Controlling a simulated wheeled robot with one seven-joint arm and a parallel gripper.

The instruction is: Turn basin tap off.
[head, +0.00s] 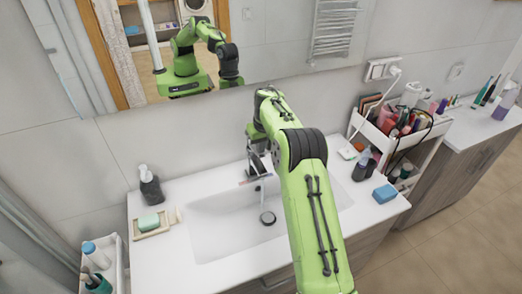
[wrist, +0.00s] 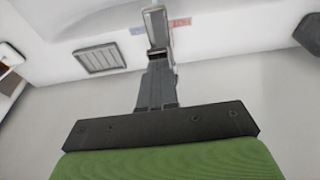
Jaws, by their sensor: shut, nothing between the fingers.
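The tap (head: 257,172) stands at the back of the white basin (head: 210,232), partly hidden by my arm. A thin pale streak below its spout, over the dark round drain (head: 267,218), looks like running water. My gripper (head: 252,152) is at the tap, mostly hidden by my arm in the head view. In the wrist view my gripper (wrist: 157,70) is shut and empty. Its tips are right by a light grey upright part of the tap (wrist: 156,28), between a blue and a red mark. I cannot tell whether they touch it.
A dark soap dispenser (head: 150,186) and green soap on a dish (head: 152,222) stand left of the basin. Dark bottles (head: 362,168) and a blue sponge (head: 385,194) are on the right. A full cosmetics cart (head: 400,130) stands beyond. A mirror (head: 260,40) hangs behind.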

